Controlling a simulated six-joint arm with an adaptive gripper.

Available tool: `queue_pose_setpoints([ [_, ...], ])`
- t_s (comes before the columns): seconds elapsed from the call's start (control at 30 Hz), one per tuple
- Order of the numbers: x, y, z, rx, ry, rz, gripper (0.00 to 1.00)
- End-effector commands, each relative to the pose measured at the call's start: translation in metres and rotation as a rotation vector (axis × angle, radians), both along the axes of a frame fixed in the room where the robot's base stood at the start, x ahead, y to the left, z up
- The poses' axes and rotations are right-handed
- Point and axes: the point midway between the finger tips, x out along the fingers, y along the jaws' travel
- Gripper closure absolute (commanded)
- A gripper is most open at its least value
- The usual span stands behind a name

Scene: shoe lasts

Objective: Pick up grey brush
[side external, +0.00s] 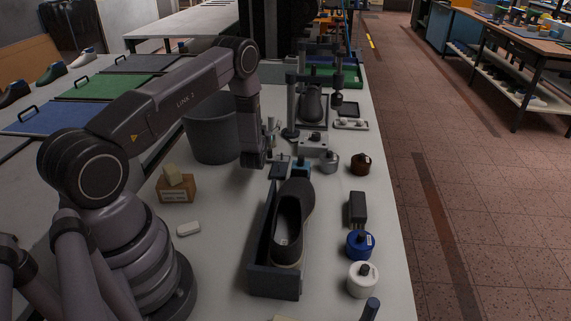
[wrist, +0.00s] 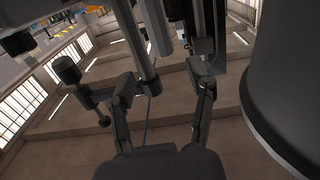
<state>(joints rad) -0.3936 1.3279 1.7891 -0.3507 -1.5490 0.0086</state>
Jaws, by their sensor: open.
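The grey brush (side external: 357,208) appears to be the small dark grey block with paler bristles at its lower end. It is right of the dark shoe and behind the blue-lidded jar in the side view. My gripper (side external: 268,140) is well behind and left of it, raised beside the grey bin, and partly hidden by my wrist. In the wrist view my gripper (wrist: 155,88) has its fingers spread with nothing held between them. The brush is not seen in the wrist view.
A dark shoe (side external: 287,225) sits in a grey open box (side external: 258,245). A blue jar (side external: 360,245) and white jar (side external: 362,280) stand near the brush. A grey bin (side external: 212,130) and a press stand (side external: 291,105) flank my gripper.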

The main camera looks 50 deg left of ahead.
Motion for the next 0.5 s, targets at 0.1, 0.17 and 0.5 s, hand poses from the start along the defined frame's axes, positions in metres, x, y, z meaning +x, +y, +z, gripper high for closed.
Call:
queue_pose_setpoints([
  [0.1,0.006,0.007,-0.002,-0.001,-0.001,0.001,0.46],
  [0.17,0.011,0.015,-0.004,0.001,-0.002,0.001,0.46],
  [0.5,0.036,0.040,-0.007,-0.001,0.001,-0.001,0.46],
])
